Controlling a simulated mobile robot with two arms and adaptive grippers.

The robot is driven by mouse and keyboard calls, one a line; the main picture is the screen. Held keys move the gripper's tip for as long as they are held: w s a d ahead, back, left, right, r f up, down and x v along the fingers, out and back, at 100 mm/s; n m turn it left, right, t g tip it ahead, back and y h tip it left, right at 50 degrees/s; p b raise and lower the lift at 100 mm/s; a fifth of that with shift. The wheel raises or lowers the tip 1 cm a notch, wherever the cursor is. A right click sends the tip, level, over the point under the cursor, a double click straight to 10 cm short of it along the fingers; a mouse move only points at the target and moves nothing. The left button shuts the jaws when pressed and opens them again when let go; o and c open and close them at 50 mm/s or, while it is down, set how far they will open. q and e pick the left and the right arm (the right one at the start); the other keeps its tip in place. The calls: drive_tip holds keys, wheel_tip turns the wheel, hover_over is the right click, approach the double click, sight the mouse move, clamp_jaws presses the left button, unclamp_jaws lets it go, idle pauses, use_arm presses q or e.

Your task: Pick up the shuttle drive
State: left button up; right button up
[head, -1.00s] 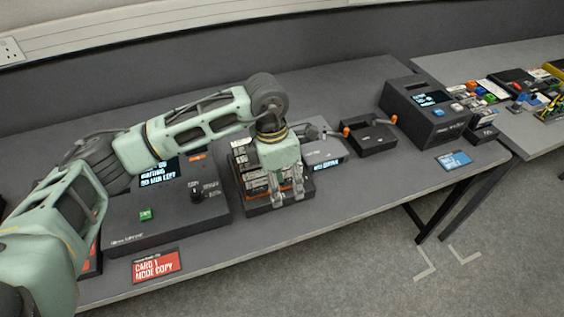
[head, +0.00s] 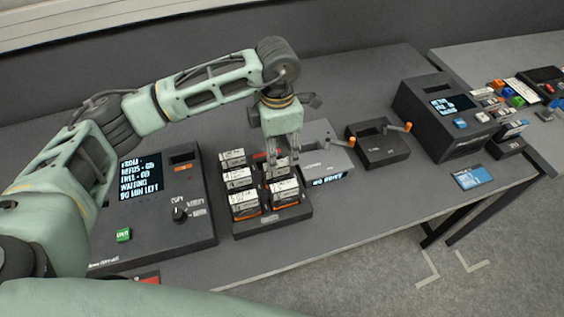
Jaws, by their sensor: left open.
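Several small drives with white labels stand in rows in a dark tray (head: 272,228); front ones such as this drive (head: 245,205) show orange edges. I cannot tell from the labels which one is the shuttle drive. My left gripper (head: 282,168) points down over the back right part of the tray, its fingers apart. A drive with a red part (head: 261,156) shows just left of the fingers. The fingers partly hide the drives at the back right; I cannot tell whether they touch one. My right gripper is not in view.
Left of the tray stands a console with a screen (head: 140,177), a green button and a knob. The table front between is clear.

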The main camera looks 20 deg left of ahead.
sight(277, 177)
use_arm(q)
drive_tip(key=f+p, duration=0.1)
drive_tip(key=s+f+p, duration=0.1)
drive_tip(key=f, duration=0.1)
drive_tip(key=f+p, duration=0.1)
drive_tip(key=shift+s+a+f, duration=0.15)
drive_tip(key=shift+s+f, duration=0.05)
drive_tip(key=shift+s, duration=0.15)
drive_tip(key=shift+w+f, duration=0.25)
drive_tip(key=shift+f, duration=1.15)
drive_tip(key=c, duration=0.3)
clamp_jaws()
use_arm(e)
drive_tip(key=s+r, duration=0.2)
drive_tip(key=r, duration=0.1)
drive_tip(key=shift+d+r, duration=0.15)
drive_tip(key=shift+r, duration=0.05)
use_arm(q)
drive_tip(key=shift+r, duration=0.1)
